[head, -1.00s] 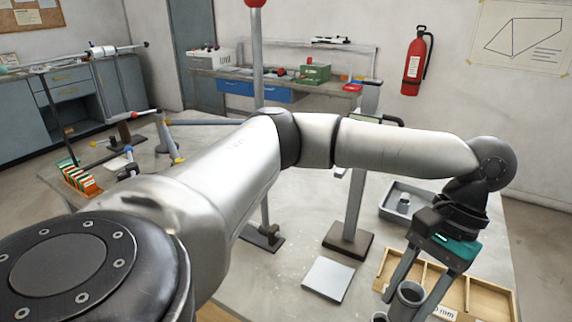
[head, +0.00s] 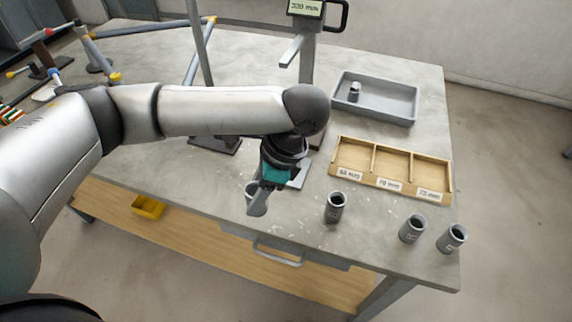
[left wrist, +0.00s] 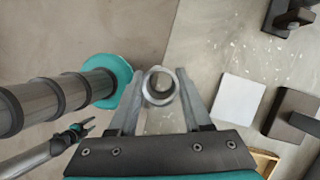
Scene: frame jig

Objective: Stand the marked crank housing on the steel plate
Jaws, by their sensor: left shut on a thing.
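My left gripper (head: 256,203) is shut on a grey, hollow cylindrical housing (head: 250,188), mostly behind the fingers in the head view. In the left wrist view the round open end of this housing (left wrist: 160,86) shows between the fingers; no mark on it is readable. The steel plate (head: 301,176) is partly hidden behind the gripper. It shows as a bare pale square (left wrist: 239,102) right of the fingers in the left wrist view. The housing is beside the plate, not over it. My right gripper (left wrist: 87,128) shows small in the left wrist view, fingers apart.
Three similar housings (head: 335,207), (head: 412,228), (head: 452,239) stand along the front right of the table. Behind them is a wooden tray (head: 392,187) with three labelled compartments. A grey bin (head: 385,115) holds a small cylinder. A gauge post with a display (head: 305,8) stands behind the plate.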

